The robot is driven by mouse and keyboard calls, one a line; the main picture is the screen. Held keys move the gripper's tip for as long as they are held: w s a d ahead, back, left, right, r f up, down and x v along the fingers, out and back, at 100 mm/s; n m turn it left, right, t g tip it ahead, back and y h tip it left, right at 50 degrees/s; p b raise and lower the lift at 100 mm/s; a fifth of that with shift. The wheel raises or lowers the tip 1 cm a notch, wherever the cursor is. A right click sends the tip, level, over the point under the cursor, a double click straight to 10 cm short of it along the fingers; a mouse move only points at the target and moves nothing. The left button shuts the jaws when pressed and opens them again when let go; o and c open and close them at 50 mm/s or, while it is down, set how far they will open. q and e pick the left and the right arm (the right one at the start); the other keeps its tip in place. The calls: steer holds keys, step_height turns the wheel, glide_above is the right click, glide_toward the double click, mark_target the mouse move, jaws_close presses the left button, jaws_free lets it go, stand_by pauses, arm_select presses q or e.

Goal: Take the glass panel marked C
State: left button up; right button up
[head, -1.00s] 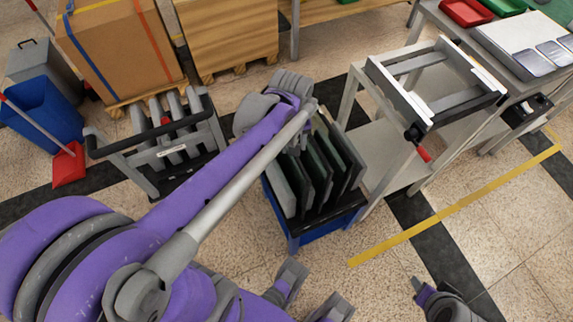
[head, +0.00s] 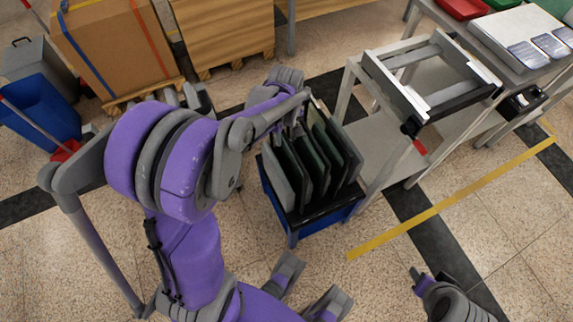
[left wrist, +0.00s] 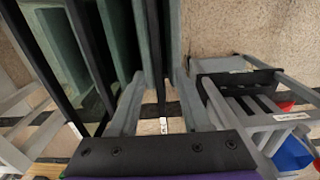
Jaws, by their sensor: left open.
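Several dark glass panels (head: 312,158) stand on edge, side by side, in a blue-based rack (head: 312,222) on the floor. I can read no letter on any of them, so I cannot tell which is C. My left gripper (head: 298,108) is over the back left part of the rack. In the left wrist view its two grey fingers (left wrist: 158,95) are apart, with the edge of a grey-green panel (left wrist: 148,38) between or just beyond them. I cannot tell whether they touch it. A grey part at the bottom right may be my right gripper (head: 418,280); its fingers are unclear.
A grey cart with a frame (head: 430,85) on top stands close right of the rack. A grey slotted trolley (left wrist: 250,95) is beside the rack in the left wrist view. A blue bin (head: 38,108) and pallet boxes (head: 120,45) stand at the back left.

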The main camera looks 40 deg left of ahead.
arm_select(q)
step_height(320, 180, down, 3)
steer(key=shift+w+r, duration=0.1)
steer(key=shift+r, duration=0.05)
jaws_close()
stand_by(1.4)
